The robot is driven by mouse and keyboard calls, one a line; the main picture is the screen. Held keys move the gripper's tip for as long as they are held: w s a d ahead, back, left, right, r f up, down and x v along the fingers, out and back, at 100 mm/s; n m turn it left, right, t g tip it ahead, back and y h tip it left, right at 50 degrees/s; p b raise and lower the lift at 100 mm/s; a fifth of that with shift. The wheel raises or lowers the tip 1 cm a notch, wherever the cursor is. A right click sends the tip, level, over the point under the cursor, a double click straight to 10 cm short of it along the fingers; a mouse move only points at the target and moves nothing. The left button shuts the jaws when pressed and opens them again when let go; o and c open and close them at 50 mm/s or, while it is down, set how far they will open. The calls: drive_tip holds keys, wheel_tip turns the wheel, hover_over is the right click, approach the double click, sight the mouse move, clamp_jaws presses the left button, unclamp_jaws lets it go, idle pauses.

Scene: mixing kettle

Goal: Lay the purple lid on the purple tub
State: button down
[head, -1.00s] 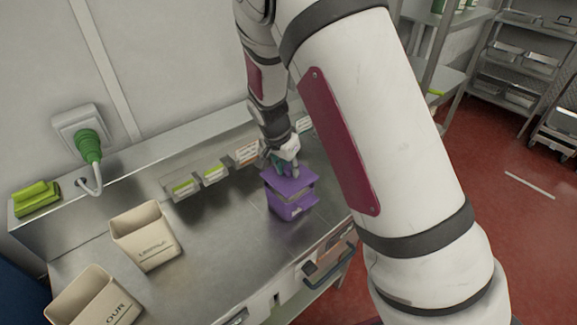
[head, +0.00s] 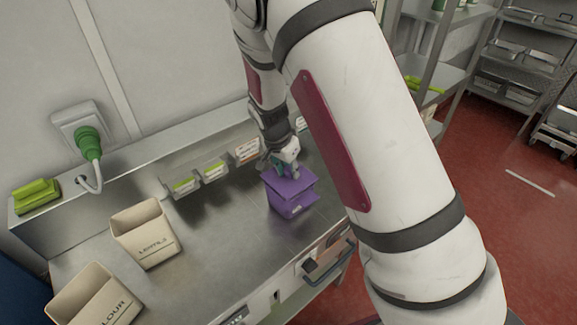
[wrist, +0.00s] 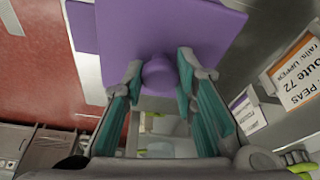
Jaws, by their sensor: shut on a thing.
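The purple tub (head: 292,203) stands on the steel counter in the head view. My gripper (head: 286,163) is above the lid. In the wrist view my gripper (wrist: 158,88) is shut on the lid's round knob (wrist: 160,72), with a teal finger on each side. The lid plate (wrist: 150,32) fills the top of that view and hides the tub's inside.
Two beige bins, one marked lentils (head: 150,240) and one marked flour (head: 95,298), stand at the counter's left. Small labelled holders (head: 212,172) line the back ledge. A green sponge (head: 36,196) lies at far left. The counter between the bins and tub is clear.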

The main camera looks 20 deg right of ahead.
drive_tip(key=shift+f, duration=0.55)
idle(0.4)
drive_tip(key=c, duration=0.7)
unclamp_jaws()
drive_tip(key=shift+p+v, duration=1.3)
drive_tip(key=shift+v, duration=2.2)
